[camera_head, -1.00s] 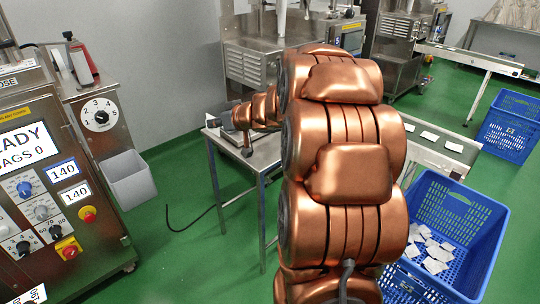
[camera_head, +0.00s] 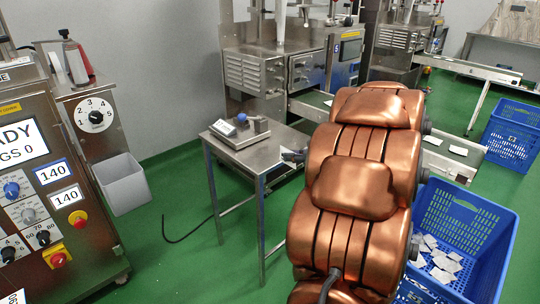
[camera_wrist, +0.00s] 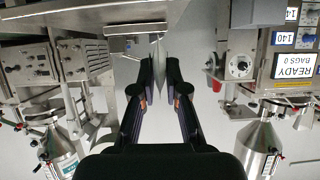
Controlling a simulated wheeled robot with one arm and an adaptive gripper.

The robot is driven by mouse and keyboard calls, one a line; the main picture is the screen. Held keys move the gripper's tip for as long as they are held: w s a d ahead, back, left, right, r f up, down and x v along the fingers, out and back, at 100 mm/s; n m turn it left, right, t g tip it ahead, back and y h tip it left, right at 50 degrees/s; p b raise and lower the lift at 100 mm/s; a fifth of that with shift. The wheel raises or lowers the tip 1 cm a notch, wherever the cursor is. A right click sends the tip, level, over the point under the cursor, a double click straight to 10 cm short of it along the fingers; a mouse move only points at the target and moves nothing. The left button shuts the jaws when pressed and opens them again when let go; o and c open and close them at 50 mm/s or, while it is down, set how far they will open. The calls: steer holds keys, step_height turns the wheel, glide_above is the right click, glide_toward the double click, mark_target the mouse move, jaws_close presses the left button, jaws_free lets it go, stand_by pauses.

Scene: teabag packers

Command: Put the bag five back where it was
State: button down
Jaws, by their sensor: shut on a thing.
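In the wrist view my gripper (camera_wrist: 159,72) is shut on a thin pale bag (camera_wrist: 158,62), seen nearly edge-on between the fingertips. No number can be read on it. In the head view my copper arm hides most of the gripper; a small dark part shows at the right edge of the small steel table (camera_head: 222,140). White bags (camera_head: 440,262) lie in the near blue crate, and a few bags (camera_head: 457,150) lie on the conveyor behind my arm.
The near blue crate (camera_head: 503,235) stands at the right, and another blue crate (camera_head: 512,135) stands farther back. A control cabinet (camera_head: 60,190) with a grey bin (camera_head: 125,185) is at the left. Packing machines (camera_head: 255,70) line the back.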

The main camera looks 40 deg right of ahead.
steer(key=w+d+b, duration=0.1)
steer(key=w+d, duration=0.1)
steer(key=w, duration=0.2)
steer(key=w+d+f, duration=0.1)
steer(key=w+d, duration=0.1)
steer(key=w, duration=0.3)
steer(key=w+d+b, duration=0.1)
steer(key=w+d, duration=0.1)
steer(key=w, duration=0.3)
steer(key=shift+w+f+b, duration=0.15)
steer(key=shift+f+b, duration=0.15)
steer(key=shift+w+d+f+b, duration=0.1)
steer(key=shift+f+b, duration=1)
steer(key=shift+f, duration=0.75)
steer(key=shift+r, duration=0.1)
steer(key=c, duration=1.7)
jaws_free()
steer(key=o, duration=0.5)
